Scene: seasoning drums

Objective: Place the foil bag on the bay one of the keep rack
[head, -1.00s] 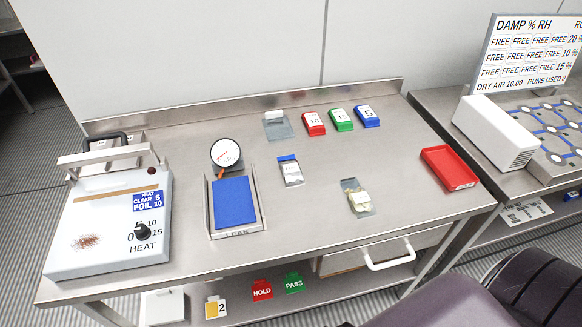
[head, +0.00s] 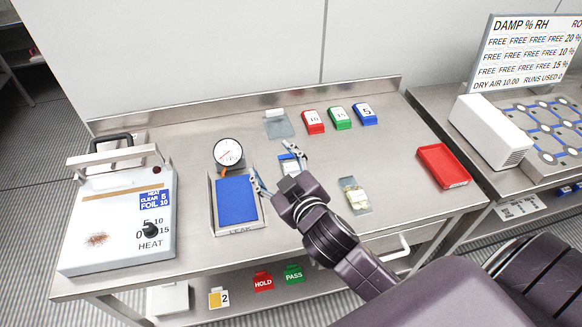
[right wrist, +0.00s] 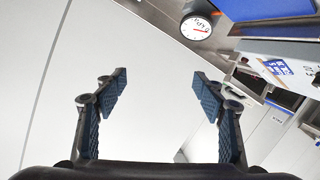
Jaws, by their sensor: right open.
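A small silver packet with a blue top (head: 290,168), which looks like the foil bag, lies on the steel bench and is partly hidden by my right gripper. My right gripper (head: 274,168) is open and empty, its fingers spread between the blue pad and this packet; I cannot tell its height above the bench. In the right wrist view its two open fingers (right wrist: 162,92) show with nothing between them. A clear bag with pale contents (head: 355,195) lies to the right of my wrist. I cannot make out a keep rack. My left gripper is not in view.
A blue pad in a tray (head: 237,203) stands left of the gripper, with a round gauge (head: 228,151) behind it. A heat sealer (head: 118,220) is at the left. Red, green and blue blocks (head: 340,118) sit at the back. A red tray (head: 443,166) is at the right.

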